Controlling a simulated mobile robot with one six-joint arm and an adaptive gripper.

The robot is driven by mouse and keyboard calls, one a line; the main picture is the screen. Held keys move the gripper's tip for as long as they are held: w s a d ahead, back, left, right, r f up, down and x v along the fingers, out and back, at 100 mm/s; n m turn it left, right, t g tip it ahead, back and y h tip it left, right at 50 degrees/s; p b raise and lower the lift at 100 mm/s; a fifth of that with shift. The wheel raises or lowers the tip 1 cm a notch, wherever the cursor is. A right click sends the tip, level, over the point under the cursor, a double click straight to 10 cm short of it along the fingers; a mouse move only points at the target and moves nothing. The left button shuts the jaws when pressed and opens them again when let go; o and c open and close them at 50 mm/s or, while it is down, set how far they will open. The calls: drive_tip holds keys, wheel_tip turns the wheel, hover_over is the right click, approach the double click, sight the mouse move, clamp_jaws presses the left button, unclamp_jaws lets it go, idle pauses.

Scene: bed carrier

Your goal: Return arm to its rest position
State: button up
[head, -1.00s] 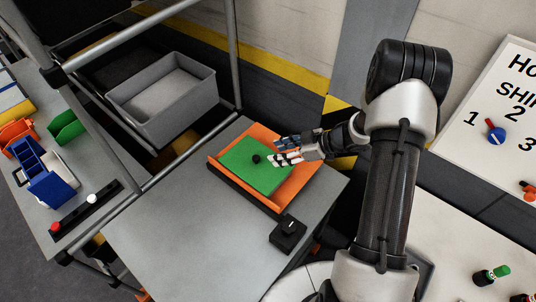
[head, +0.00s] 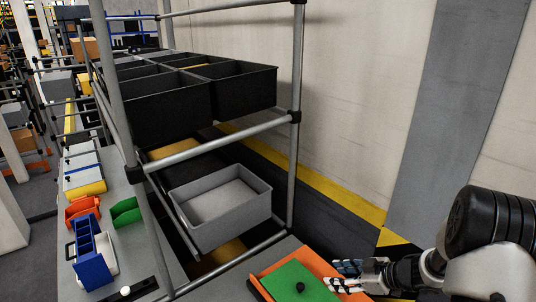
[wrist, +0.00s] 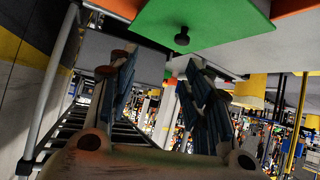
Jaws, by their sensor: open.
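My gripper (head: 345,275) is at the lower right of the head view, beside the right side of an orange tray (head: 262,270) with a green plate (head: 285,285) in it. A black knob (head: 300,287) stands on the plate. In the wrist view my gripper (wrist: 158,80) has its two fingers spread apart with nothing between them. The green plate (wrist: 215,22) and its knob (wrist: 182,38) show beyond the fingertips. Part of my arm shows at the right of the head view.
A grey bin (head: 240,220) sits in the pipe rack, with black bins (head: 165,108) above it. A rack post (head: 297,120) stands behind the tray. A blue holder (head: 92,262) and a green bin (head: 126,213) stand on the left bench. The wall side above my arm is clear.

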drive_tip(key=w+d+r+m+t+h+b, duration=0.1)
drive_tip(key=w+d+r+t+h, duration=0.15)
drive_tip(key=r, duration=0.35)
drive_tip(key=w+d+r+m+t+h, duration=0.1)
drive_tip(key=w+r+m+h, duration=0.1)
drive_tip(key=w+r+h, duration=0.3)
drive_tip(key=s+r+m+h+b, duration=0.1)
drive_tip(key=s+r+m+h, duration=0.25)
drive_tip(key=s+r, duration=0.6)
drive_tip(key=s+a+m+g+y, duration=0.1)
drive_tip(key=s+a, duration=0.3)
drive_tip(key=s, duration=0.5)
drive_tip(key=s+a+f+m+g+y+b, duration=0.1)
drive_tip(key=s+a+m+g, duration=0.1)
drive_tip(key=s+a, duration=0.3)
drive_tip(key=s+a+f+m+g+y+b, duration=0.1)
drive_tip(key=s+a+g, duration=0.2)
drive_tip(key=s, duration=1.1)
drive_tip(key=shift+a+f, duration=0.2)
drive_tip(key=shift+a, duration=0.7)
drive_tip(key=shift+m, duration=0.25)
